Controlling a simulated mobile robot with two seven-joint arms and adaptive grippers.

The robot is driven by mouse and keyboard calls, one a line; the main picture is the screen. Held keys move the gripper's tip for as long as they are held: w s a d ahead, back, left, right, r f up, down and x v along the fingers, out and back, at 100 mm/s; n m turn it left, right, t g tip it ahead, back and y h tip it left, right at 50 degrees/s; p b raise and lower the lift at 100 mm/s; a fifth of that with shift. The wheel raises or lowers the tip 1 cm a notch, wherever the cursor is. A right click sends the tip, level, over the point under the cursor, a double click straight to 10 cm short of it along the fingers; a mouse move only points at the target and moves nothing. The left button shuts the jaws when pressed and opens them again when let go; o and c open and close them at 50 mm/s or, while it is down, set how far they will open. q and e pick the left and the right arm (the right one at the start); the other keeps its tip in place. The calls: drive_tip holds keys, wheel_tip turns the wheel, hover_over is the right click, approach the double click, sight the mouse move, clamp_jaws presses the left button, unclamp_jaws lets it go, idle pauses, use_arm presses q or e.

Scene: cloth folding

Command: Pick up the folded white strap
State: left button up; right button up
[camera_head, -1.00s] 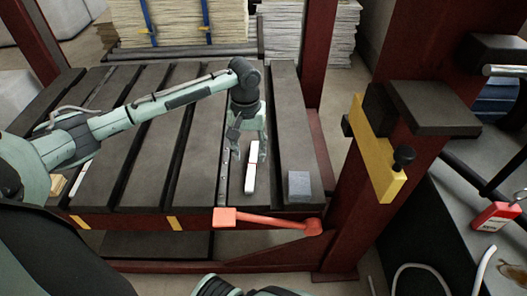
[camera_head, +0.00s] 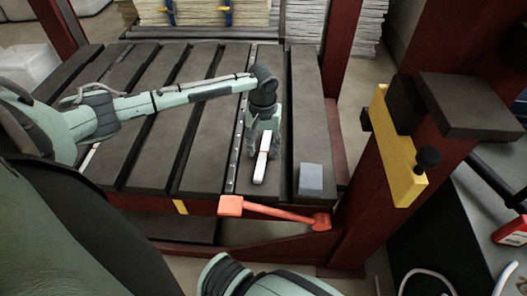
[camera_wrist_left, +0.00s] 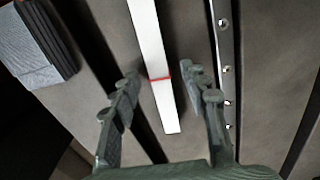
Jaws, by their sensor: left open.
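The folded white strap (camera_head: 262,160) lies lengthwise on a dark slat near the front right of the slatted table (camera_head: 210,140). In the left wrist view the strap (camera_wrist_left: 150,45) is long and flat, with a thin red band across it near its lower end. My left gripper (camera_head: 264,150) is over the strap, pointing down. In the left wrist view my left gripper (camera_wrist_left: 155,88) is open, with one finger on each side of the strap's near end and gaps on both sides. Whether the fingertips touch the slat is unclear. My right gripper is not in view.
A grey block (camera_head: 311,180) sits right of the strap and also shows in the left wrist view (camera_wrist_left: 30,50). A red-orange lever (camera_head: 275,212) runs along the table's front edge. A red post with a yellow bracket (camera_head: 393,145) stands at right.

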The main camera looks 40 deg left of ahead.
use_arm(q)
clamp_jaws()
idle(0.3)
drive_tip(key=shift+r, duration=0.1)
